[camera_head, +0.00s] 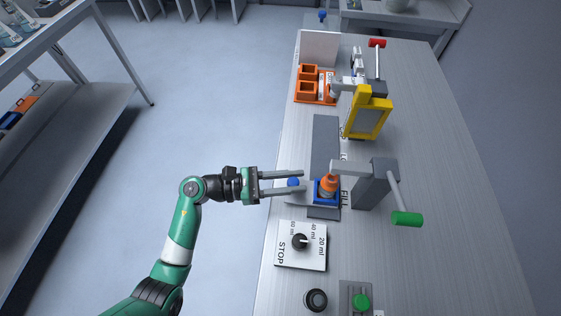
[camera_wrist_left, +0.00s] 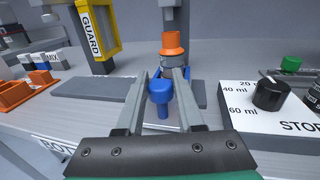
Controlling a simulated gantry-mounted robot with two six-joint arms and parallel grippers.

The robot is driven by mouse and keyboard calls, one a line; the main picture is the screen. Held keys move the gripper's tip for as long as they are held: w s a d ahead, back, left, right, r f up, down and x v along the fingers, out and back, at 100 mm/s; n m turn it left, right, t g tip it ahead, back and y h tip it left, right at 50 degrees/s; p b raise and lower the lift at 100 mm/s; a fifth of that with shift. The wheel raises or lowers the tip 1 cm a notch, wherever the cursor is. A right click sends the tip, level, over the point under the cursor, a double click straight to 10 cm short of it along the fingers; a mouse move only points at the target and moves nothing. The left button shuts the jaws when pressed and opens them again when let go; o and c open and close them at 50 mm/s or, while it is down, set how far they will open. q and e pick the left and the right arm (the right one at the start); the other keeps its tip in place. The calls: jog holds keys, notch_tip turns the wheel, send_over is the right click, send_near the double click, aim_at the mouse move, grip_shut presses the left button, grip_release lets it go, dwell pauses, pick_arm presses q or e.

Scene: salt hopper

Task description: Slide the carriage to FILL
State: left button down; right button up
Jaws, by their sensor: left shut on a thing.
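The blue carriage (camera_head: 333,200) stands on its grey track beside the FILL label (camera_head: 345,197), under the arm of the grey post (camera_head: 374,184). The carriage's blue knob (camera_wrist_left: 160,90) points toward my left gripper (camera_head: 302,182). My left gripper's two fingers lie on either side of the knob and are shut on it. The fingers partly hide the carriage in the left wrist view. My right gripper is not in view.
The grey track (camera_head: 325,140) is bare beyond the carriage. A yellow guard frame (camera_head: 367,115) and orange bins (camera_head: 308,85) stand farther back. A dial plate (camera_head: 301,258) lies nearer, with a green button (camera_head: 361,302). A green-handled lever (camera_head: 406,218) sticks out right.

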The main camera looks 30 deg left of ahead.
pick_arm(q)
jog(key=shift+s+d+r, duration=0.1)
jog(key=c, duration=0.8)
grip_release()
jog(key=shift+o, duration=1.3)
jog(key=shift+s, duration=0.15)
jog(key=shift+s+a, duration=0.15)
jog(key=shift+a, duration=0.2)
jog(key=p+v, duration=0.1)
jog(key=v, duration=0.9)
jog(key=shift+s+a, duration=0.25)
jog(key=shift+a, duration=0.1)
